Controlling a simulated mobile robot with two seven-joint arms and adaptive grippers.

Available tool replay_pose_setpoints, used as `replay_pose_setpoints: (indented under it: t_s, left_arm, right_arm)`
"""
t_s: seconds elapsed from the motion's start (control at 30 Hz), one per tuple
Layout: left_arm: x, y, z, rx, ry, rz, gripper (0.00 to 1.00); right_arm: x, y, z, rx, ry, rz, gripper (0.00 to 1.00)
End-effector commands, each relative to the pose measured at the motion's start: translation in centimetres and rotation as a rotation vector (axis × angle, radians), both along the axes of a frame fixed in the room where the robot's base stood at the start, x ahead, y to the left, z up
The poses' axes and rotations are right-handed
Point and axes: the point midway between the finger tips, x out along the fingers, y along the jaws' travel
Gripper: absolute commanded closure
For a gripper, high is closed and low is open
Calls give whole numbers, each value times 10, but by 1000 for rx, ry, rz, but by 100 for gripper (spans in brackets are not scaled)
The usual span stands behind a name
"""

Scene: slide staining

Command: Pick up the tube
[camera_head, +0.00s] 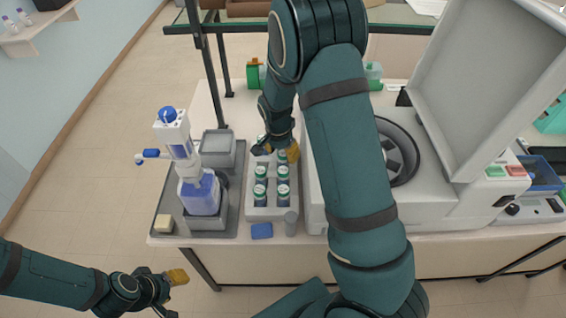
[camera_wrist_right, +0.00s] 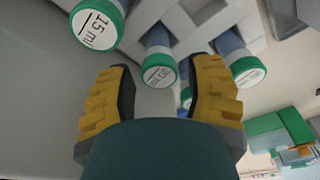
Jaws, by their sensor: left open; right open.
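Several tubes with green-rimmed white caps, such as one at the front right (camera_head: 283,191), stand in a light grey rack (camera_head: 271,214) on the table. My right gripper (camera_head: 276,152) is open over the back end of the rack and hides part of the tubes there. In the right wrist view, its yellow fingers (camera_wrist_right: 163,95) are apart, with a capped tube (camera_wrist_right: 160,68) just beyond the gap between them. A larger cap marked 15 ml (camera_wrist_right: 97,24) is at upper left and another tube (camera_wrist_right: 248,71) at right. My left gripper (camera_head: 175,294) is open and empty, off the table at lower left.
A blue-and-white dispenser bottle (camera_head: 200,192) and a grey container (camera_head: 218,149) stand on a grey tray left of the rack. A centrifuge (camera_head: 440,205) with raised lid is at right. A blue block (camera_head: 262,231) lies in front of the rack.

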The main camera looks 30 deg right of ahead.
Motion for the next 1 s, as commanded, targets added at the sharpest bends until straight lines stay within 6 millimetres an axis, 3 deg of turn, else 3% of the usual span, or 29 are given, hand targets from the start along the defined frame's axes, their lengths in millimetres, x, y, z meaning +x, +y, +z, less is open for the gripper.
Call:
replay_pose_setpoints:
  t_s: [0.2,0.5,0.67,1.0]
  left_arm:
    - [0,0,-1,0,0,0,53]
    - [0,0,-1,0,0,0,53]
    - [0,0,-1,0,0,0,53]
    - [0,0,-1,0,0,0,53]
  right_arm:
    - [1,-5,-27,-1,3,0,48]
    - [1,-5,-30,-1,0,0,45]
    - [1,-5,-30,-1,0,0,100]
    - [1,-5,-30,-1,0,0,100]
